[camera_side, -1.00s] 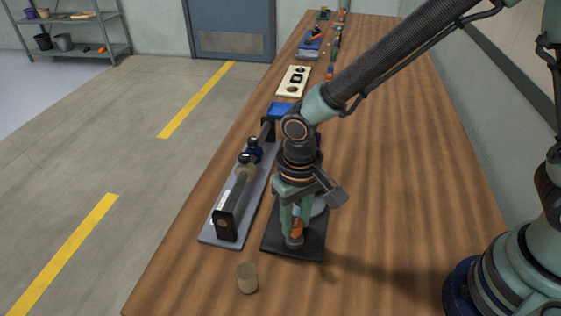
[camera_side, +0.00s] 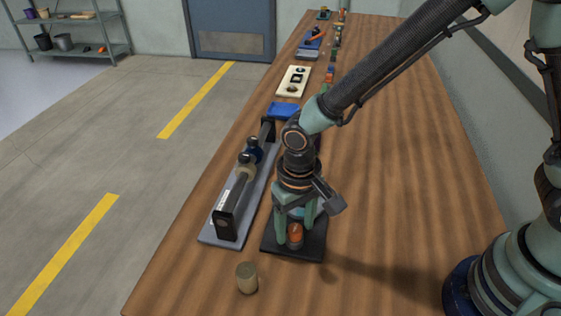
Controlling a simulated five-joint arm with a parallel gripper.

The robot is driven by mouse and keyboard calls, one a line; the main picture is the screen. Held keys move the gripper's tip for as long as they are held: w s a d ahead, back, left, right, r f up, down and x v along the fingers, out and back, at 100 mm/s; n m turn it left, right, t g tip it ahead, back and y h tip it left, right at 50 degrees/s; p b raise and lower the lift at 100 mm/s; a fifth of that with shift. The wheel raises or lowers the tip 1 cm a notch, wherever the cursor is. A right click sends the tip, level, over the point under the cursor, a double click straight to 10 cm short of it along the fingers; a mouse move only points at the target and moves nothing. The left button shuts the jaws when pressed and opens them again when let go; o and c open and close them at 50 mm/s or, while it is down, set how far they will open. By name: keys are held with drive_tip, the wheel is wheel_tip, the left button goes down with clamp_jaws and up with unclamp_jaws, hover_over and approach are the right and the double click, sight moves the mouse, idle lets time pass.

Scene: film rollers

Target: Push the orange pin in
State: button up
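The orange pin (camera_side: 295,233) stands upright in a dark socket on the black base plate (camera_side: 311,252). My gripper (camera_side: 295,236) points down over the plate, with one green finger on each side of the pin. The fingers are spread with a gap to the pin, so the gripper is open. The pin's lower end is hidden in the socket. Parts of the plate behind the gripper are hidden.
A grey rail plate (camera_side: 219,240) with rollers on a dark bar stands close on the left. A small tan cylinder (camera_side: 247,278) stands in front. Blue and cream fixtures (camera_side: 293,82) lie farther back. The table's right side is mostly clear.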

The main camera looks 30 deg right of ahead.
sight(296, 227)
wheel_tip(296, 227, up, 12)
idle(0.6)
drive_tip(key=shift+r, duration=0.1)
drive_tip(key=s+d+r+t, duration=0.1)
drive_tip(key=d+r, duration=0.3)
drive_tip(key=d, duration=0.7)
drive_tip(key=s+d+r+t, duration=0.1)
drive_tip(key=d+r+t, duration=0.3)
drive_tip(key=d, duration=0.7)
drive_tip(key=shift+s+r+t, duration=0.3)
drive_tip(key=shift+r, duration=0.1)
